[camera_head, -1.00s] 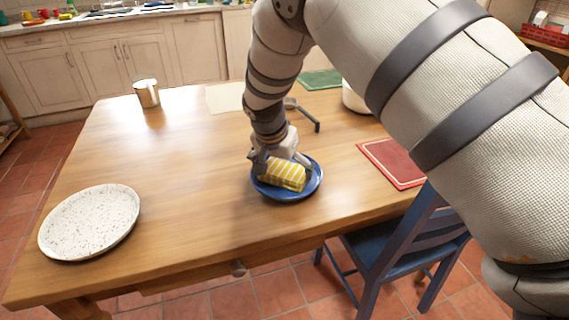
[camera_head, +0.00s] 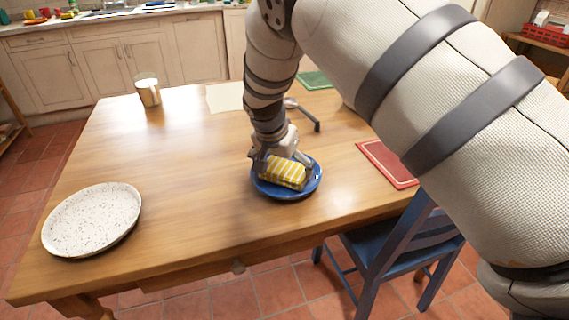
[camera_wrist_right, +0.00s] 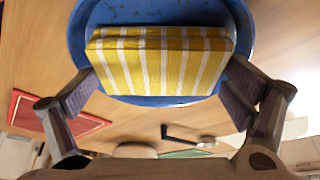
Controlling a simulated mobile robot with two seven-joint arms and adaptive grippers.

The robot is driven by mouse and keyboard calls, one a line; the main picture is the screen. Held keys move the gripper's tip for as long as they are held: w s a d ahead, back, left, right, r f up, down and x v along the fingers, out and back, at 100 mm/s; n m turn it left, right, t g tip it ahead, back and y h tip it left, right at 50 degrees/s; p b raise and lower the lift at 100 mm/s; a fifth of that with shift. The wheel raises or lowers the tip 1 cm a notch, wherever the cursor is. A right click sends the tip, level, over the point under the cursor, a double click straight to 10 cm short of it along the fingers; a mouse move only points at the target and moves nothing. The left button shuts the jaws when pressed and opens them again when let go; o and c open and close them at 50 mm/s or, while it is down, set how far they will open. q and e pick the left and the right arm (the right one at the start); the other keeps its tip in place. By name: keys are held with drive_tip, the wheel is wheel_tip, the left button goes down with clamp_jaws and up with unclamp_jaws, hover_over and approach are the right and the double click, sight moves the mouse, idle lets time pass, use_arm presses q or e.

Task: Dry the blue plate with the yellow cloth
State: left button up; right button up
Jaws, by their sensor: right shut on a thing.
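The blue plate (camera_head: 288,194) lies on the wooden table near its front edge. The yellow cloth (camera_head: 283,171), folded into a block with white stripes, is on the plate. My right gripper (camera_head: 282,161) reaches down from above and is shut on the cloth. In the right wrist view the cloth (camera_wrist_right: 160,62) sits between the two fingers of the right gripper (camera_wrist_right: 160,95), against the plate (camera_wrist_right: 85,22). The plate's middle is hidden under the cloth. My left gripper is not in view.
A speckled white tray (camera_head: 92,220) lies at the table's left. A red mat (camera_head: 388,163) lies right of the plate, and a blue chair (camera_head: 400,248) stands at the front right. The table (camera_head: 190,150) is clear left of the plate.

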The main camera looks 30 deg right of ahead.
drive_tip(key=shift+s+d, duration=0.15)
drive_tip(key=shift+d, duration=0.1)
drive_tip(key=shift+w+d+f, duration=0.2)
drive_tip(key=shift+d, duration=0.2)
drive_tip(key=shift+w+f+b, duration=0.15)
drive_tip(key=shift+w+b, duration=0.2)
drive_tip(key=shift+w, duration=0.05)
drive_tip(key=shift+w+a, duration=0.15)
drive_tip(key=shift+a, duration=0.2)
drive_tip(key=shift+a+r, duration=0.4)
drive_tip(key=shift+s+r+p, duration=0.15)
drive_tip(key=shift+s+p, duration=0.2)
drive_tip(key=shift+s+d, duration=0.25)
drive_tip(key=shift+s, duration=0.1)
drive_tip(key=shift+w+d+f, duration=0.1)
drive_tip(key=shift+d+f, duration=0.3)
drive_tip(key=shift+w+d+f, duration=0.1)
drive_tip(key=shift+w, duration=0.05)
drive_tip(key=shift+w+f, duration=0.1)
drive_tip(key=shift+w, duration=0.15)
drive_tip(key=shift+w+a+b, duration=0.25)
drive_tip(key=shift+b, duration=0.1)
drive_tip(key=shift+r+p, duration=0.6)
drive_tip(key=shift+r, duration=3.4)
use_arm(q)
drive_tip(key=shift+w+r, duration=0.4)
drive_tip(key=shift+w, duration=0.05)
